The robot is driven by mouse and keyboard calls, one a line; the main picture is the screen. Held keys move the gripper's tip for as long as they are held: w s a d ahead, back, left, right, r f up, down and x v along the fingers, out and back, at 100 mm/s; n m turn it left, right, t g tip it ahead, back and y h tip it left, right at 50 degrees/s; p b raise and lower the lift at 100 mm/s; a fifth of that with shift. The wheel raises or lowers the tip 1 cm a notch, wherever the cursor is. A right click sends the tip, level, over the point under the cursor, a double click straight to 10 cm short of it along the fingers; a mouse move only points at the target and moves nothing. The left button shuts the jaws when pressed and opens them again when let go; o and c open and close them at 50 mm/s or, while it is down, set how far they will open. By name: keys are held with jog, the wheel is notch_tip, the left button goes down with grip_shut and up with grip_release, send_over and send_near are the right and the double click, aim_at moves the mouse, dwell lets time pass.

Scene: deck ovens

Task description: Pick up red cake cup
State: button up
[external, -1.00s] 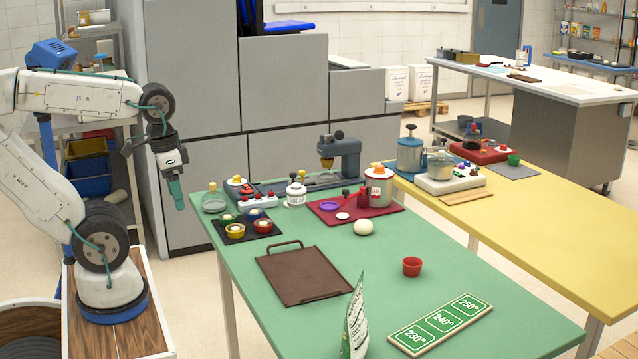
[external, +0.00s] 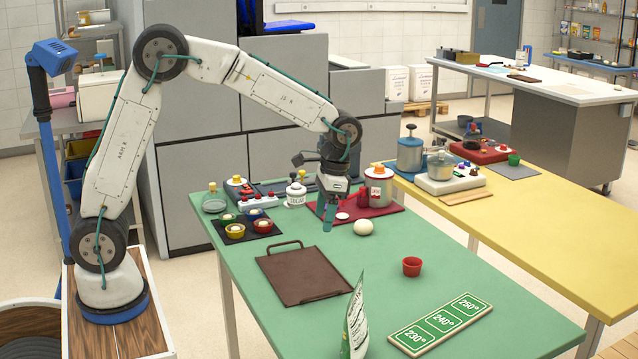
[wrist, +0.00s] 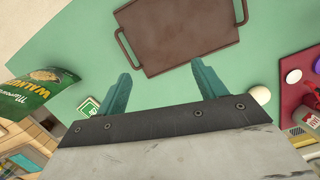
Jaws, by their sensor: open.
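An empty red cake cup (external: 412,267) stands upright on the green table (external: 450,285), right of the brown tray. Another red cup (external: 263,226), with something pale in it, sits on the black mat at the table's far left. My gripper (external: 327,215) hangs over the far part of the table, left of and behind the empty red cup and clear of it. In the wrist view the two teal fingers (wrist: 161,68) are apart with nothing between them. No red cup can be made out in the wrist view.
A white egg-like ball (external: 363,227) lies nearby. A green walnut packet (external: 355,325) stands at the front, beside a green temperature sign (external: 440,324). A red mat (external: 391,210) holds a canister behind.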

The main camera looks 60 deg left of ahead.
jog(key=m, duration=0.2)
send_over(412, 262)
jog(key=s+d, duration=0.2)
jog(key=s, duration=0.4)
jog(key=shift+t, duration=0.4)
jog(key=f, duration=1.1)
jog(key=shift+a+f, duration=0.1)
jog(key=shift+a, duration=0.15)
jog(key=w+r+t, duration=0.1)
jog(key=w+r, duration=0.2)
jog(key=w, duration=0.2)
notch_tip(412, 262, down, 8)
jog(key=shift+s+d+r, duration=0.1)
jog(key=shift+d, duration=0.05)
jog(key=c, duration=1)
